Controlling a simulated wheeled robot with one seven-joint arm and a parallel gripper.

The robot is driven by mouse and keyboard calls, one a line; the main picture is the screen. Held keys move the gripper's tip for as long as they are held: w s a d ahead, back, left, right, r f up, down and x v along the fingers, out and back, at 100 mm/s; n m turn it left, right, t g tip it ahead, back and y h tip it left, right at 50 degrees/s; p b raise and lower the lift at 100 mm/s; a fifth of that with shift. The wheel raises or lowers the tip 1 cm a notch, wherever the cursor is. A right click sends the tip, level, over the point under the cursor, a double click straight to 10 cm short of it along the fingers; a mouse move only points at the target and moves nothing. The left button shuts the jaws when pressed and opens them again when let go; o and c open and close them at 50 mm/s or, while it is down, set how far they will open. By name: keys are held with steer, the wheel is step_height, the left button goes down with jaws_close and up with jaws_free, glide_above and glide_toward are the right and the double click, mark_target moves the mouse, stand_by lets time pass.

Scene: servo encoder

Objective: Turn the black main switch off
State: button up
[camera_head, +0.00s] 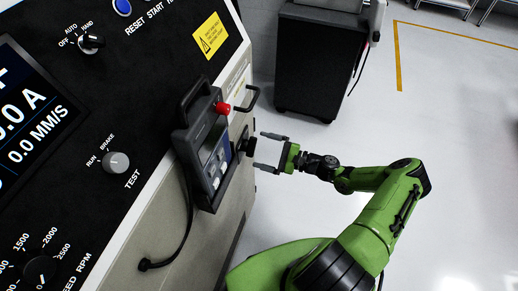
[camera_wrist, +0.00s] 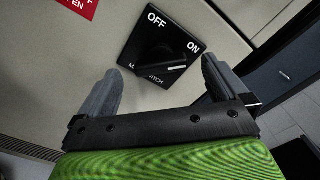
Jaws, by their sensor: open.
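The black main switch (camera_wrist: 162,58) is a square plate with a rotary knob on a beige panel in the wrist view. Its white labels read OFF at upper left and ON at right. The white mark on the knob points toward the ON side. In the head view the switch (camera_head: 246,144) is a dark piece on the cabinet's side, partly hidden by the pendant. My gripper (camera_head: 268,151) is open and empty, facing the switch. In the wrist view the fingers of my gripper (camera_wrist: 163,88) stand on either side of the knob's lower part; I cannot tell if they touch it.
A pendant (camera_head: 210,150) with a red button hangs on the cabinet beside the switch. A black handle (camera_head: 247,99) sticks out above it. A red label (camera_wrist: 80,8) is on the panel. A dark cart (camera_head: 315,65) stands behind; the floor to the right is clear.

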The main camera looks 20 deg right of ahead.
mark_target(250, 147)
steer(key=shift+x, duration=1.05)
steer(key=c, duration=1.1)
steer(key=shift+o, duration=0.2)
